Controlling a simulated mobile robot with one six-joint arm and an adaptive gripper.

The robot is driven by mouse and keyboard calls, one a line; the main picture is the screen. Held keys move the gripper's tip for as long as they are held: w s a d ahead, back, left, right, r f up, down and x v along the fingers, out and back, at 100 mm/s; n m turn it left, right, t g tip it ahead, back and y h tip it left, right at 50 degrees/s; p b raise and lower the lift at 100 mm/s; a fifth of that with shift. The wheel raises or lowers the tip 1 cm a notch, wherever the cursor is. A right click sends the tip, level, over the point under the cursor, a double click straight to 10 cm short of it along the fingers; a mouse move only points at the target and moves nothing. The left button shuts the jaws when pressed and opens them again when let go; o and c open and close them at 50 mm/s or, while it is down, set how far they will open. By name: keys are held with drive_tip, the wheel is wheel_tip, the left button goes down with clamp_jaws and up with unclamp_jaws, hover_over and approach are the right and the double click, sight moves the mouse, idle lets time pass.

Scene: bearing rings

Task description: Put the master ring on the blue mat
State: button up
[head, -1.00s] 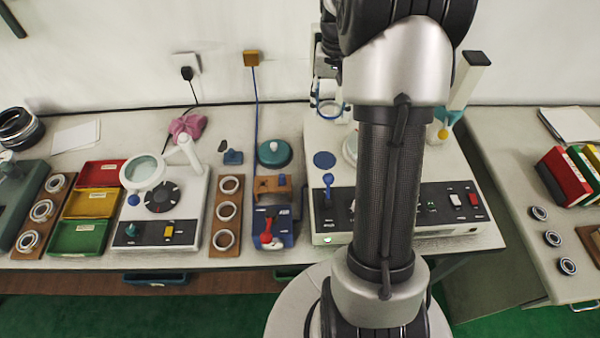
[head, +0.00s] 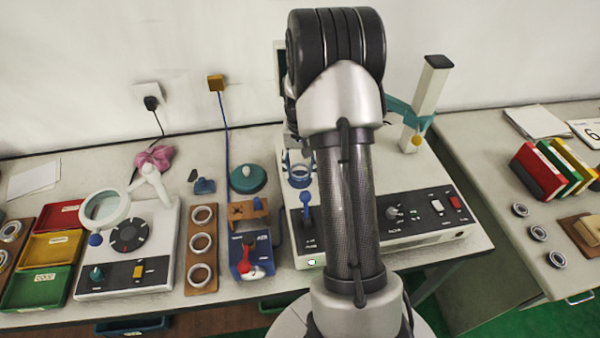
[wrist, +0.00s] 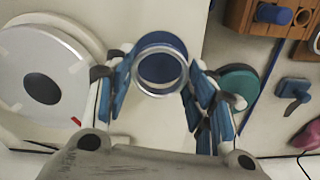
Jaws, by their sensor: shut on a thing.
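The master ring (wrist: 161,92) is a plain silver ring held between the blue-padded fingers of my gripper (wrist: 158,76) in the wrist view. The blue mat (wrist: 160,38) shows through the ring and past its upper edge, so the ring overlaps it in this view. I cannot tell whether the ring touches the mat. In the head view my gripper (head: 299,164) is low over the blue mat (head: 300,180) on the grey machine, left of my arm. My arm hides part of the machine.
A large silver disc (wrist: 75,45) is close left of the fingers in the wrist view. A teal round lid (head: 247,178) and a wooden fixture (head: 248,211) stand left of the machine. A wooden board (head: 202,228) with several rings lies further left.

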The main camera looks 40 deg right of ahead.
drive_tip(key=shift+f, duration=1.25)
drive_tip(key=shift+f+b, duration=0.15)
drive_tip(key=shift+b, duration=0.15)
drive_tip(key=o, duration=1.1)
